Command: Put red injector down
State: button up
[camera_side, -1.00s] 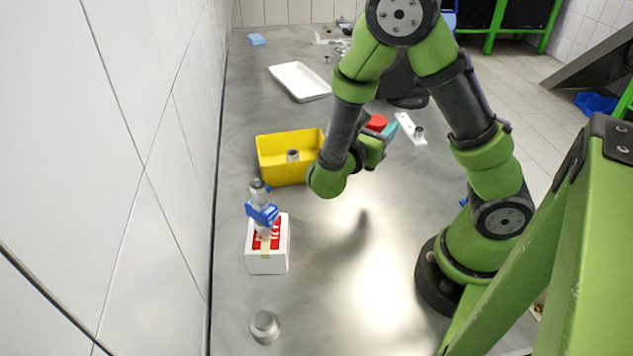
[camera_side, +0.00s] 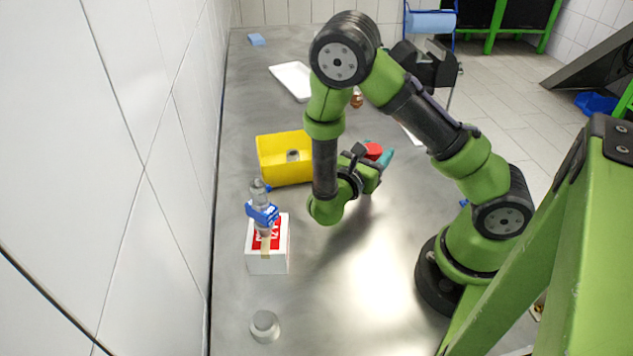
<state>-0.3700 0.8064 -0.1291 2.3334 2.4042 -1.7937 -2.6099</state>
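The red injector (camera_side: 373,151) shows as a red round part beside a teal part (camera_side: 387,157). I cannot tell whether the teal part belongs to the injector or to my gripper. My gripper (camera_side: 380,162) is at the end of the arm, right of the yellow bin, low over the metal table. The red part has moved together with it, so the gripper seems shut on the injector. My wrist hides most of the fingers. I cannot tell whether the injector touches the table.
A yellow bin (camera_side: 265,164) holds a small metal part (camera_side: 292,155). A blue-and-clear device (camera_side: 262,211) stands on a white box (camera_side: 268,262). A metal knob (camera_side: 265,326) lies in front. A white tray (camera_side: 291,80) lies behind. The table's front middle is clear.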

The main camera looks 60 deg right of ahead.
jog(key=o, duration=0.4)
jog(key=shift+o, duration=0.2)
jog(key=shift+r, duration=0.15)
jog(key=a, duration=1.2)
jog(key=shift+s, duration=0.1)
